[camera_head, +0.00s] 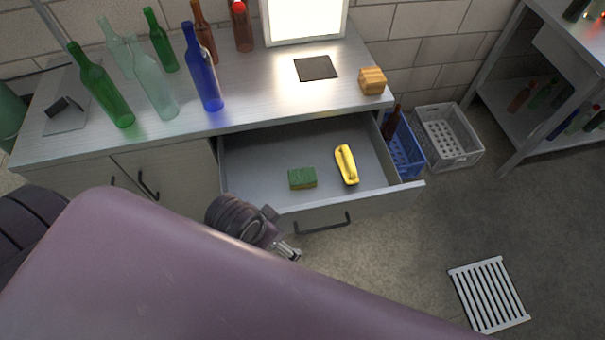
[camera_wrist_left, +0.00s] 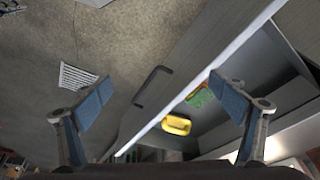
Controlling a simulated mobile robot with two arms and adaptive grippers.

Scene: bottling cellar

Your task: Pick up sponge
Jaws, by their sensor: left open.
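A green sponge with a yellowish underside (camera_head: 302,178) lies flat in the open drawer (camera_head: 262,150), left of a yellow-handled object (camera_head: 346,164). In the left wrist view the sponge (camera_wrist_left: 200,96) is partly hidden behind a finger, and the yellow object (camera_wrist_left: 176,124) is beside it. My left gripper (camera_head: 288,252) is outside the drawer, just in front of its front panel near the handle (camera_head: 322,223). In the left wrist view the gripper (camera_wrist_left: 160,100) is open, with nothing between its fingers. My right gripper is not in view.
Several glass bottles, among them a blue one (camera_head: 203,68), stand on the counter (camera_head: 250,95). A wooden block (camera_head: 372,80) sits near its right end. A blue crate (camera_head: 404,150) and a white crate (camera_head: 448,137) stand on the floor right of the drawer. A floor grate (camera_head: 488,294) lies front right.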

